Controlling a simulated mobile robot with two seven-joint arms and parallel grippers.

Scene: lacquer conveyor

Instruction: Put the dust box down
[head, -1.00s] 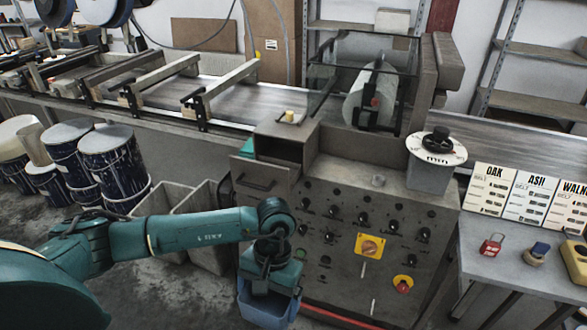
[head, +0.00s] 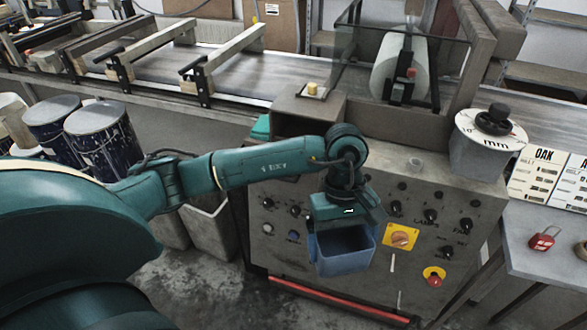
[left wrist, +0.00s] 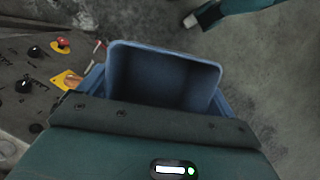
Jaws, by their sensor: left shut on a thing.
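The dust box is a blue open-topped bin (head: 345,250). In the head view it hangs below my left gripper (head: 342,222), in front of the control panel of the grey machine. My left gripper is shut on the box's near rim and holds it upright, clear of the floor. In the left wrist view the box (left wrist: 163,72) shows its open mouth and its dark inside, which looks empty. The fingertips are hidden behind the gripper body.
The machine's panel (head: 290,225) has knobs, a yellow switch (head: 401,237) and a red button (head: 434,278). Grey bins (head: 207,228) and blue drums (head: 100,135) stand at left. A side table (head: 545,235) with a red padlock stands at right.

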